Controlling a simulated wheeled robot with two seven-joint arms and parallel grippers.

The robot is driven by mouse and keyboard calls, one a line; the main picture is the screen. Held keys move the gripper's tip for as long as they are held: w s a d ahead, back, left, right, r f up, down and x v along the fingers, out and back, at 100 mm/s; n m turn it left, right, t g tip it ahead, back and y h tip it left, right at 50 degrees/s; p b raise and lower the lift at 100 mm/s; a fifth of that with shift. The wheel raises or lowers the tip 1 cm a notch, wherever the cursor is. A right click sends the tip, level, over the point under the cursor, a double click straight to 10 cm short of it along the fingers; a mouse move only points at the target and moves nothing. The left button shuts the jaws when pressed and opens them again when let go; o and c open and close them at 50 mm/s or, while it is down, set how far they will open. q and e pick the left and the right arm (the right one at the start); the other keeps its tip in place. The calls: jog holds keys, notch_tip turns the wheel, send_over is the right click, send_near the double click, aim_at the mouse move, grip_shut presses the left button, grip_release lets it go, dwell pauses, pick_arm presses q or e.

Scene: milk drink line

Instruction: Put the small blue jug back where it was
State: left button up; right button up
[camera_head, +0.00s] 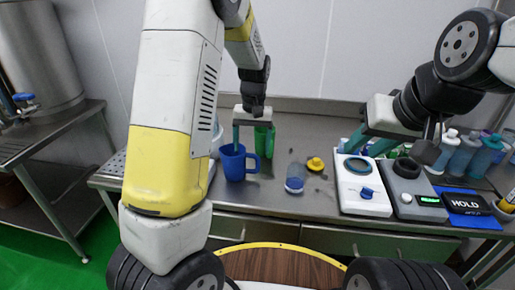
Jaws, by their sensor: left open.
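The small blue jug (236,166) stands upright on the steel counter, left of centre, with its handle to the right. My left gripper (253,135) is open just above and behind the jug, pointing down, with one teal finger near the jug's rim. I cannot tell whether that finger touches the jug.
A pale container behind my left arm is mostly hidden.

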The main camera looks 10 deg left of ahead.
pick_arm(q)
notch_tip(320, 180, up, 2)
jog(key=shift+r, duration=0.1)
jog(key=s+a+r+t+h, duration=0.1)
jog(key=s+r+t, duration=0.2)
jog(key=s+r, duration=0.4)
jog(key=s+a+r+m+t+h, duration=0.1)
jog(key=s+r, duration=0.7)
jog(key=s, duration=0.8)
jog(key=shift+s+a+r+t+h, duration=0.15)
jog(key=shift+a+t+h, duration=0.25)
jog(key=shift+t, duration=0.7)
